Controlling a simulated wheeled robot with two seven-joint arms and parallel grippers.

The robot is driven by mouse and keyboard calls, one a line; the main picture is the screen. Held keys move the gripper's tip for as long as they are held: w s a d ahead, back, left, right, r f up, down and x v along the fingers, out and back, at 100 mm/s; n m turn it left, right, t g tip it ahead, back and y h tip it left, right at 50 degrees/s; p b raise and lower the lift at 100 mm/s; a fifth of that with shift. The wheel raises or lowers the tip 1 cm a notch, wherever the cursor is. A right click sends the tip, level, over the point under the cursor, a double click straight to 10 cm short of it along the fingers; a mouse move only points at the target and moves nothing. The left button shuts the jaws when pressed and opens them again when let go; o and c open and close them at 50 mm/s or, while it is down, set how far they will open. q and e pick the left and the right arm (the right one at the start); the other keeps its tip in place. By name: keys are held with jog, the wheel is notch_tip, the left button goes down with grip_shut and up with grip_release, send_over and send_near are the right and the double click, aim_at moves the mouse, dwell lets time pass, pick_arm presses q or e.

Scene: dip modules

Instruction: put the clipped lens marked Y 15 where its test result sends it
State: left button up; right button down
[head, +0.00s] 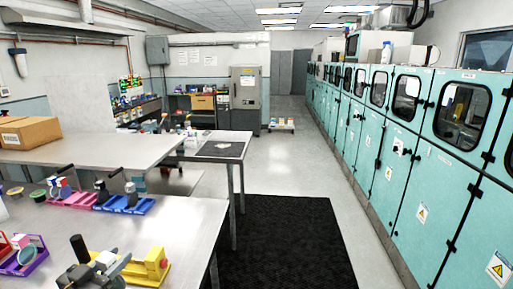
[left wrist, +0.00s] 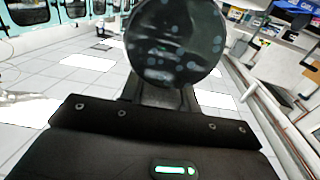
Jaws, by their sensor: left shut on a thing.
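My left gripper (head: 98,272) is low over the near metal table in the head view. In the left wrist view it is shut on a round dark lens (left wrist: 175,42), which faces the camera with pale spots or reflections across it. No Y 15 mark can be read, and the clip is not clear. In the head view a dark upright piece (head: 78,247) stands at the gripper. A yellow tray (head: 152,270) is just right of the gripper. A pink tray (head: 72,201), a blue tray (head: 128,207) and a purple tray (head: 22,263) hold small parts. My right gripper is not in view.
The near table (head: 190,225) is bare right of the blue tray. Small dishes, one green (head: 38,195), lie at the left. A second table (head: 100,147) bears a cardboard box (head: 28,132). A black mat (head: 285,240) and teal cabinets (head: 420,180) are to the right.

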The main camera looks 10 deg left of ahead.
pick_arm(q)
jog(key=s+d+f+m+g+h, duration=0.1)
jog(key=d+f+m+h, duration=0.1)
jog(key=d, duration=0.6)
jog(key=s+d+f+m+g+h, duration=0.1)
jog(key=d+f+m+h, duration=0.1)
jog(key=d, duration=0.7)
jog(key=shift+d+f+h, duration=0.25)
jog(key=shift+f+h, duration=0.65)
jog(key=shift+h, duration=0.1)
jog(key=shift+s+a+f, duration=0.1)
jog(key=w+a+r+n+t+y, duration=0.1)
jog(key=a+r+n+y, duration=0.2)
jog(key=a, duration=0.9)
jog(key=w+a+r+n+t+y, duration=0.1)
jog(key=a+r+n+y, duration=0.2)
jog(key=a, duration=0.9)
notch_tip(320, 180, up, 3)
jog(key=y, duration=0.3)
jog(key=shift+r, duration=0.2)
